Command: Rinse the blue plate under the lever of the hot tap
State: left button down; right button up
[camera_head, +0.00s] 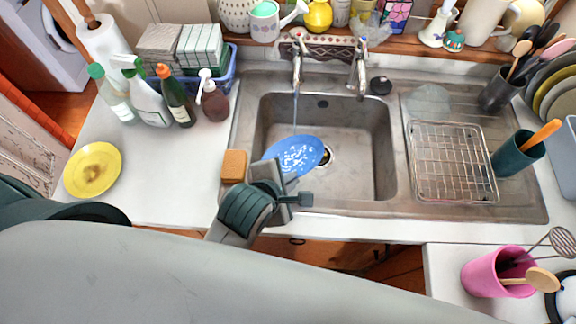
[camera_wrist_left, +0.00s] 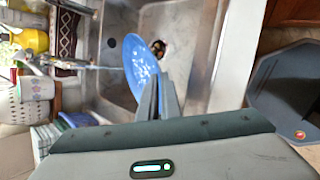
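The blue plate (camera_head: 297,156) is tilted over the sink basin (camera_head: 355,175), with white patches on its face. My left gripper (camera_head: 284,180) is shut on its near edge; the fingers pinch the rim of the plate (camera_wrist_left: 138,68) in the left wrist view. The left tap (camera_head: 298,62) runs, and a thin stream (camera_head: 295,110) falls onto the plate. The right tap (camera_head: 358,75) has a blue mark on top and shows no water. My right gripper is in neither view.
An orange sponge (camera_head: 234,166) sits at the basin's left rim. A yellow dirty plate (camera_head: 92,170) lies on the left counter near several bottles. A wire rack (camera_head: 453,162) stands empty on the drainboard to the right. The basin's right half is clear.

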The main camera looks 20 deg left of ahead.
pick_arm(q)
jog(key=n+g+h, duration=0.1)
jog(key=n+h, duration=0.1)
jog(key=h, duration=0.1)
send_over(283, 162)
jog(key=shift+d+f, duration=0.1)
jog(key=shift+f, duration=0.25)
jog(key=shift+w+a+f+n+g+h, duration=0.15)
jog(key=shift+w+a+h, duration=0.3)
jog(key=shift+w, duration=0.45)
jog(key=shift+w+a+n+g+h, duration=0.15)
jog(key=shift+w+a+h, duration=0.3)
jog(key=shift+w, duration=0.45)
jog(key=shift+w+a+f+n+g+h, duration=0.1)
jog(key=shift+w+a+g+h, duration=0.15)
jog(key=shift+w+a, duration=0.45)
jog(key=w+f, duration=0.1)
jog(key=w, duration=0.5)
jog(key=shift+w+a+f, duration=0.15)
jog(key=shift+a+f, duration=0.1)
jog(key=shift+a, duration=0.15)
jog(key=shift+s+d, duration=0.1)
jog(key=shift+s, duration=0.5)
